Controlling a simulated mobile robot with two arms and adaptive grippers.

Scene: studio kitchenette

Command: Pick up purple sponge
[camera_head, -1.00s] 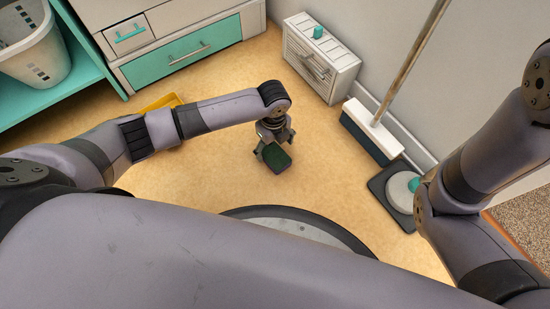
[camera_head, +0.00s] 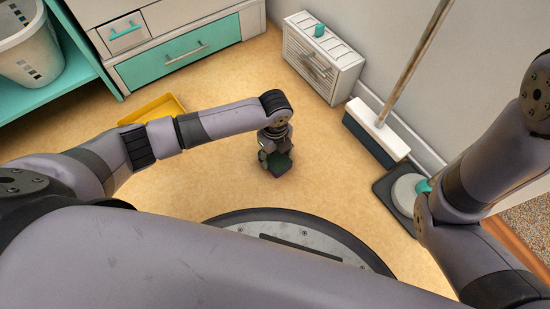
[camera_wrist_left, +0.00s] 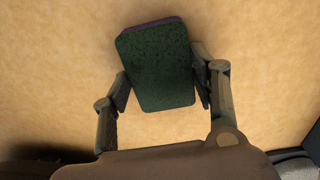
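The purple sponge (camera_head: 281,171) shows mostly its dark green scouring face, with a thin purple edge. My left gripper (camera_head: 274,158) is at it, low over the floor beyond my base. In the left wrist view the sponge (camera_wrist_left: 158,65) sits slightly turned between the two fingers of the left gripper (camera_wrist_left: 163,84). A finger pad lies against each side, so the gripper looks shut on it. I cannot tell whether the sponge touches the floor. My right arm is at the right edge of the head view; its gripper is out of view.
A white slatted cabinet (camera_head: 335,72) with a teal object (camera_head: 319,30) on top stands at the wall. A broom (camera_head: 378,130) and a dark square mat (camera_head: 382,188) with a pale disc are at right. A yellow tray (camera_head: 152,110) lies left. Floor around the sponge is clear.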

